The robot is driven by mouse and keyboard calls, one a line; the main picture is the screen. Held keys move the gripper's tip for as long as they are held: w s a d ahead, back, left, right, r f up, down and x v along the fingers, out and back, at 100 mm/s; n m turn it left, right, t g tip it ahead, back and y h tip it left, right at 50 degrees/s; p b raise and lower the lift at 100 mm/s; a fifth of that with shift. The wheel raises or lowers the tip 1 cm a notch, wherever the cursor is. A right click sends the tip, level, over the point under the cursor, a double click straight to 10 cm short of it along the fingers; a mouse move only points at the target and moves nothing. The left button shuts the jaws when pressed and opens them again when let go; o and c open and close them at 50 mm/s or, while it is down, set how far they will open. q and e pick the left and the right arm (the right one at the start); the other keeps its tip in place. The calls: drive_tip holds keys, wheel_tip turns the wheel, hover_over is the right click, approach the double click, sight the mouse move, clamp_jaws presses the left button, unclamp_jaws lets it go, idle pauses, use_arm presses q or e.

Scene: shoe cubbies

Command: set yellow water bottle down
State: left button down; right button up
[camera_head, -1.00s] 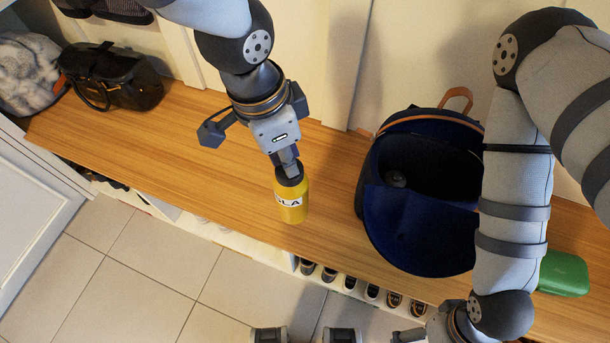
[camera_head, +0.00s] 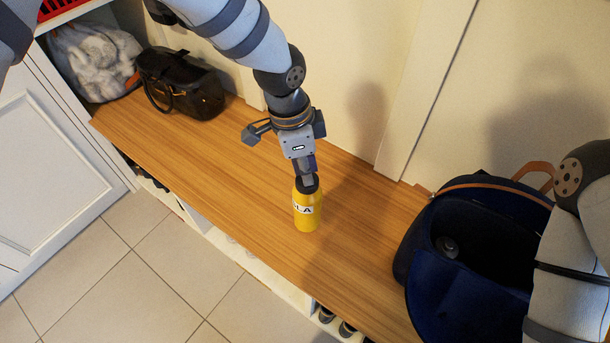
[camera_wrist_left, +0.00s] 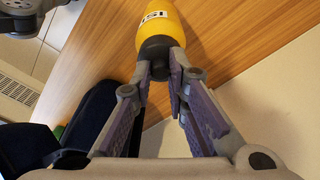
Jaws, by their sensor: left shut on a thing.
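The yellow water bottle (camera_head: 307,212) is upright at the wooden bench, with a dark cap and a white label. My left gripper (camera_head: 308,183) comes down from above and is shut on its dark cap. In the left wrist view, the bottle (camera_wrist_left: 178,25) extends beyond the fingertips of the left gripper (camera_wrist_left: 163,68), which pinch the cap (camera_wrist_left: 157,47). I cannot tell whether the bottle's base touches the bench. My right gripper is out of the head view; only part of the right arm shows at the right edge.
The wooden bench (camera_head: 235,185) has clear room left of the bottle. An open dark blue backpack (camera_head: 455,285) stands to the right. A black handbag (camera_head: 195,92) and a grey-white furry bag (camera_head: 90,60) are at the far left. Shoes (camera_head: 335,322) sit below the bench.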

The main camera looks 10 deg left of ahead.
sight(306, 201)
use_arm(q)
drive_tip(key=shift+w+a+f, duration=0.1)
drive_tip(key=shift+w+f, duration=0.05)
drive_tip(key=f, duration=0.3)
drive_tip(key=shift+w+a+f+b, duration=0.15)
drive_tip(key=shift+w+f+b, duration=0.05)
drive_tip(key=shift+f+b, duration=0.1)
drive_tip(key=c, duration=1.6)
unclamp_jaws()
drive_tip(key=shift+f, duration=0.1)
drive_tip(key=shift+o, duration=0.2)
